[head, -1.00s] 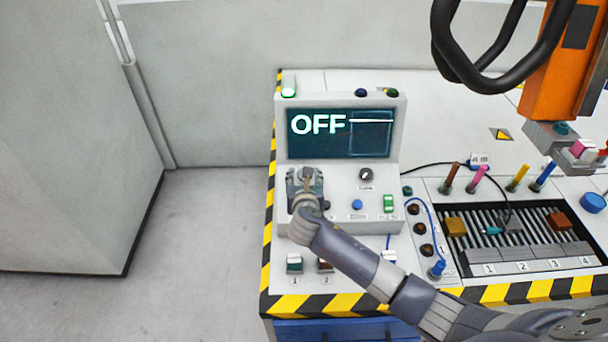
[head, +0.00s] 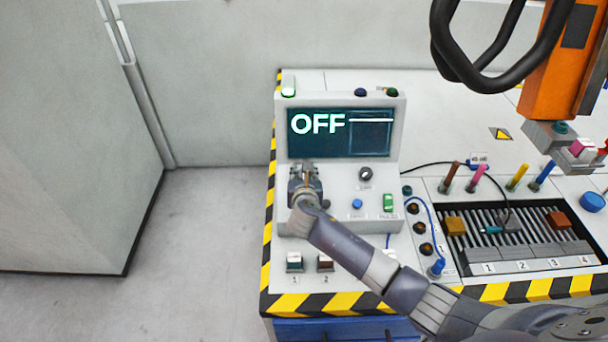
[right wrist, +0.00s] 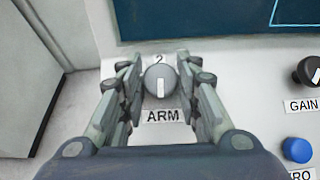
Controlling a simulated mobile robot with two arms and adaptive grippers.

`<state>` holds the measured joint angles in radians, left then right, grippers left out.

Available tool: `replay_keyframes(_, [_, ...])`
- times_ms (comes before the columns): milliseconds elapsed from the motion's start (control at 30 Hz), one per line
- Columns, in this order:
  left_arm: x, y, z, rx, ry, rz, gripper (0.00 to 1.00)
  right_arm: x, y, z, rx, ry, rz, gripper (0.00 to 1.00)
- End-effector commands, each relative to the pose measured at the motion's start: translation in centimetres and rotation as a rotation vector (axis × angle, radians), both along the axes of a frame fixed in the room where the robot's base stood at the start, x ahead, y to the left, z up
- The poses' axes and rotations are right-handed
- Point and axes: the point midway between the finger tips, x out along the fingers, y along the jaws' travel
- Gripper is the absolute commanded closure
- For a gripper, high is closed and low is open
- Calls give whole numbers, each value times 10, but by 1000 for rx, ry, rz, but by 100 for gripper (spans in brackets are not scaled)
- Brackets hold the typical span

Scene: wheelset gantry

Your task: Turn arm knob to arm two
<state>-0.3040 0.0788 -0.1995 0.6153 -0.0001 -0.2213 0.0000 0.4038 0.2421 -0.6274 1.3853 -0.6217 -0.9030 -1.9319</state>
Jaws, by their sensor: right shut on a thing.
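The arm knob (right wrist: 160,84) is a round grey dial with a white upright bar, on the sloped console face. A "2" stands above it and the label "ARM" below it. My right gripper (right wrist: 158,80) is shut on the knob, one finger at each side. In the head view my right gripper (head: 304,180) covers the knob at the console's left. The console screen (head: 340,132) reads "OFF". My left gripper is not in view.
Two switches (head: 295,262) marked 1 and 2 sit below. An orange block (head: 555,75) hangs at upper right.

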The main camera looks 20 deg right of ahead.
Motion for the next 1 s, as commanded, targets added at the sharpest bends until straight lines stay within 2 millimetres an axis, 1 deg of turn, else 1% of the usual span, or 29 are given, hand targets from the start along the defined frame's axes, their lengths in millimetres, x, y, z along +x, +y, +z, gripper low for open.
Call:
replay_keyframes(200, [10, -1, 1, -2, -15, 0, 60, 0, 1, 0, 24, -6, -49, 93])
replay_keyframes(367, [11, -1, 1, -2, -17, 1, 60, 1, 3, 0, 64, -16, -136, 93])
replay_keyframes(800, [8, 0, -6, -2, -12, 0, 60, 3, 5, -1, 210, -58, -469, 93])
replay_keyframes(1000, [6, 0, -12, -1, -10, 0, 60, 3, 5, -1, 262, -74, -590, 93])
